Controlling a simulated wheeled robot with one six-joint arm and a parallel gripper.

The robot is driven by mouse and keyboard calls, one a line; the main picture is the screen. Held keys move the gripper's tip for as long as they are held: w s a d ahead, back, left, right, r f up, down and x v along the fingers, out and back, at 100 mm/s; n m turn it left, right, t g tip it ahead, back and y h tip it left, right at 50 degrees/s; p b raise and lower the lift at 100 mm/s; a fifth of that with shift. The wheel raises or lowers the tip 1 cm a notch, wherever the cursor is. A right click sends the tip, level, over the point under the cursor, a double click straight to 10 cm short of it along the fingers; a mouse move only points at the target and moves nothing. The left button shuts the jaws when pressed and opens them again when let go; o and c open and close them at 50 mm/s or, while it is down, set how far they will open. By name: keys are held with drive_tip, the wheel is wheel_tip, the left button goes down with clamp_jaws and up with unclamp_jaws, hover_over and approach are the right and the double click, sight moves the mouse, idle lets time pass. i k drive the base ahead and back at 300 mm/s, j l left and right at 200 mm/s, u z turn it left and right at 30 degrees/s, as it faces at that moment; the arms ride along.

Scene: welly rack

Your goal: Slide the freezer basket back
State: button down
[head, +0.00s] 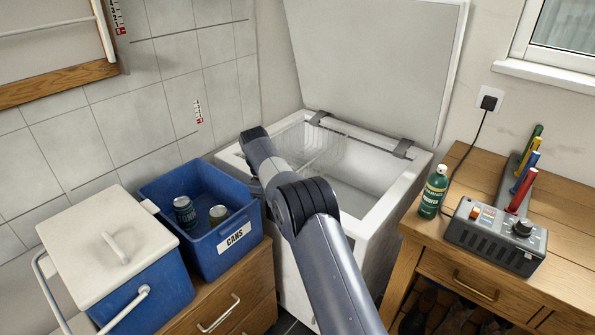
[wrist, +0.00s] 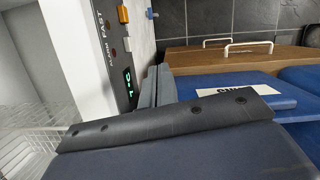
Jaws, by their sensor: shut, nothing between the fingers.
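The chest freezer (head: 401,197) stands open with its lid (head: 385,60) raised. The white wire freezer basket (head: 316,146) hangs inside at the left, partly hidden by my arm in the head view. Its wires also show at the left edge of the wrist view (wrist: 30,132), inside the freezer. My gripper (wrist: 158,86) shows its grey fingers together and empty in the wrist view, beside the freezer's control panel and apart from the basket. In the head view my arm covers most of the gripper, near the freezer's left front rim.
A blue open box labelled CANS (head: 205,237) with cans inside stands on a wooden drawer unit (head: 240,292), left of the freezer. A lidded blue cool box (head: 110,245) is beside it. A wooden bench (head: 560,250) with a green bottle (head: 433,192) and a boot dryer (head: 497,236) stands right.

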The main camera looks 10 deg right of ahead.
sight(299, 121)
drive_tip(key=i+j+z, duration=0.15)
drive_tip(key=i, duration=0.35)
drive_tip(key=i+j+z, duration=0.2)
drive_tip(key=i+j, duration=0.15)
drive_tip(key=i, duration=0.1)
